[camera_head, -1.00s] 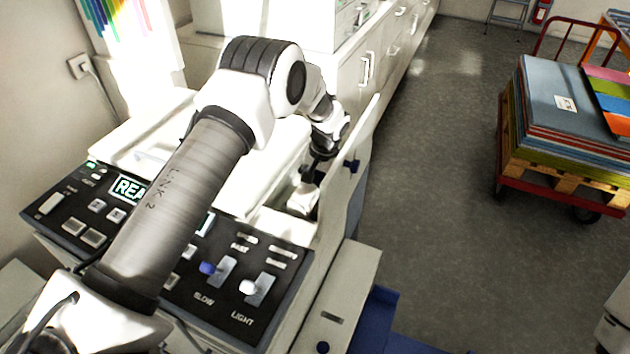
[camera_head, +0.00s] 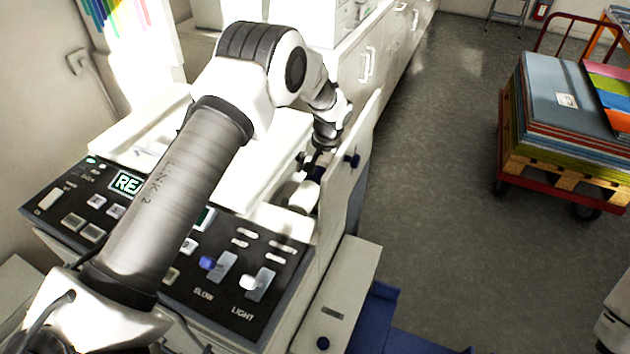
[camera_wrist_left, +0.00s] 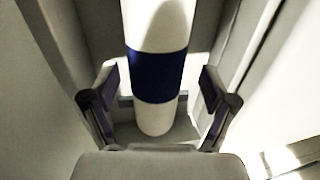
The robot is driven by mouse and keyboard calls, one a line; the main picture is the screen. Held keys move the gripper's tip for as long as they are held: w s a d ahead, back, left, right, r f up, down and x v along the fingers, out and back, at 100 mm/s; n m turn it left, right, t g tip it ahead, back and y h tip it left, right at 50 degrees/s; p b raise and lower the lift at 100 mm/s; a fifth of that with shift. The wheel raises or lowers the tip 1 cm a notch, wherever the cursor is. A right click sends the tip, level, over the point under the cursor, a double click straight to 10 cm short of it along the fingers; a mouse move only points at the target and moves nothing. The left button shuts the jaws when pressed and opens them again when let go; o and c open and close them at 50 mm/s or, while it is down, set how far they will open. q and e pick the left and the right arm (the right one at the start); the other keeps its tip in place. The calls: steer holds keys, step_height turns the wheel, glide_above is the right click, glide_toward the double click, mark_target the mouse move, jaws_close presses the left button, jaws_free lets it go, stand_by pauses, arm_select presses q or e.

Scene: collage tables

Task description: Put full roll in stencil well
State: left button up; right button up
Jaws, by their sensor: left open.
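The roll (camera_wrist_left: 155,118) is a white cylinder with a dark blue band, seen in the left wrist view. It lies in a narrow pale well (camera_wrist_left: 186,126) with walls on both sides. In the head view the roll (camera_head: 302,196) shows as a small white end with a dark band, at the right side of the machine. My left gripper (camera_wrist_left: 158,76) is open, one finger on each side of the roll with gaps between. In the head view the left gripper (camera_head: 317,158) is just above the roll.
The machine's black control panel (camera_head: 180,235) with buttons and sliders lies in front of the well. An upright pale side panel (camera_head: 346,170) with a blue knob stands close on the right. A loaded cart (camera_head: 560,150) is far right, with clear floor between.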

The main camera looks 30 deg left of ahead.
mark_target(317, 174)
arm_select(q)
steer(key=r, duration=0.2)
steer(key=d+r+b, duration=0.1)
steer(key=r, duration=0.2)
stand_by(0.9)
